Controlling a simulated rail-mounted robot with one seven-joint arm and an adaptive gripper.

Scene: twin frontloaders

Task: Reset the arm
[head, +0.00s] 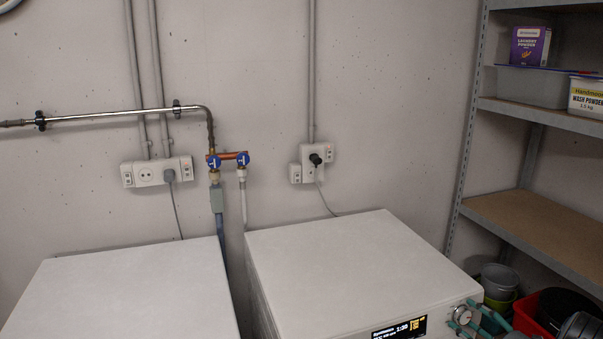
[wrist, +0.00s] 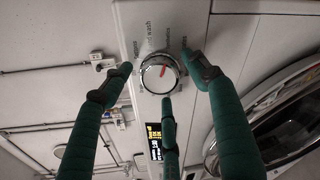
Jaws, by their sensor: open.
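My gripper (head: 478,315) is at the lower right of the head view, at the front panel of the right-hand machine (head: 340,262). In the wrist view its green fingers (wrist: 160,82) are spread open around a round silver knob (wrist: 158,73) with a red pointer mark. Two fingertips lie on either side of the knob and a third lies below it in the picture. I cannot tell whether any finger touches it. The knob also shows in the head view (head: 462,315), beside a lit display (head: 399,328) reading 1:30.
A second white machine (head: 125,292) stands to the left. Pipes with blue valves (head: 228,160) and sockets (head: 157,172) are on the wall behind. A shelf rack (head: 540,225) with powder boxes is at the right. Buckets (head: 499,282) and a red bin (head: 527,310) sit below it.

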